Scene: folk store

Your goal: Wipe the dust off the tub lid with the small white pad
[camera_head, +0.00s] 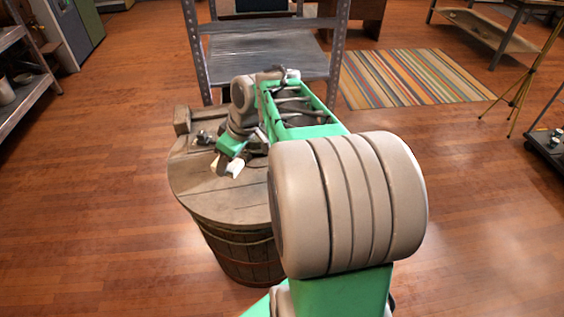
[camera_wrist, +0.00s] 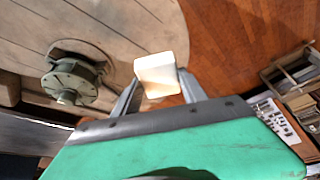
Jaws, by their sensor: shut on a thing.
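The small white pad (camera_wrist: 160,78) is held between the two fingers of my gripper (camera_wrist: 160,90), near the edge of the lid in the wrist view. In the head view the pad (camera_head: 234,168) shows pale at the tip of my gripper (camera_head: 228,164), over the left part of the wooden tub lid (camera_head: 205,192). I cannot tell whether the pad touches the lid. The lid is round and planked and also fills the upper left of the wrist view (camera_wrist: 95,25). I cannot make out dust on it. My arm hides the lid's right part in the head view.
A dark round metal fitting (camera_wrist: 72,82) stands on the lid, left of the pad. A wooden block (camera_head: 182,120) sits at the lid's back left. The wooden tub (camera_head: 240,252) stands on open floor. A metal shelf rack (camera_head: 265,60) is close behind it.

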